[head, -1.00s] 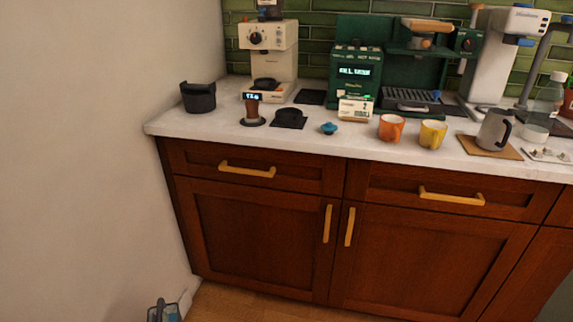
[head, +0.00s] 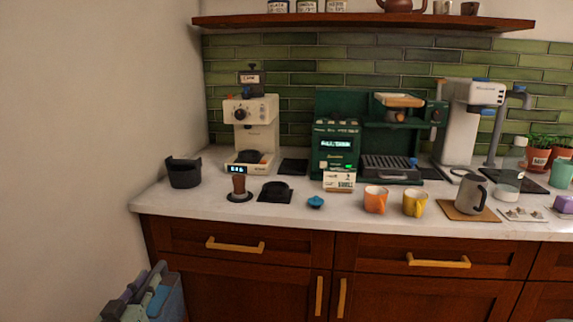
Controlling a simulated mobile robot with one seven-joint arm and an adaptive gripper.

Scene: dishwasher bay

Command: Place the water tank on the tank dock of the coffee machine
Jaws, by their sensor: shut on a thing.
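A blue-grey, box-like thing, which looks like the water tank (head: 174,298), is at the lower left edge of the head view, in front of the cabinet. Grey parts of my gripper (head: 143,290) overlap its top, and the gripper is shut on it. Its lower part is cut off by the frame, and the exact grip is hard to make out. The green coffee machine (head: 335,143) stands at the back of the counter with a lit display. A flat black plate (head: 293,167) lies just left of it and may be the tank dock. This plate is bare.
A cream grinder (head: 262,112) and a black open container (head: 184,173) stand at the left. A tamper (head: 239,184), blue knob-like piece (head: 316,202), orange cup (head: 376,199) and yellow cup (head: 415,203) line the counter front. A shelf (head: 370,22) hangs above.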

